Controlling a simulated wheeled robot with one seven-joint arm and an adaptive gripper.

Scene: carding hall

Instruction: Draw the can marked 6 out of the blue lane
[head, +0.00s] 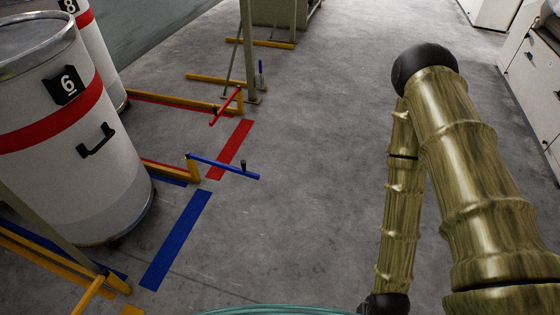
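The can marked 6 (121,180) stands upright at the left in the head view. It is a large white drum with a red band, a black 6 label (67,84) and a black handle (97,141) on its side. A blue floor strip (177,238) runs to the right of it, between two low yellow rails. A blue bar (225,167) with a dark knob extends right from the end of the farther rail and lies clear of the can. My bamboo-textured arm fills the right side; my gripper is not in view.
The can marked 8 (98,40) stands behind, by a red floor strip (231,149) and a red bar (226,107). A yellow rail (60,258) and post are at lower left. Pale cabinets (530,65) line the right. The middle floor is clear.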

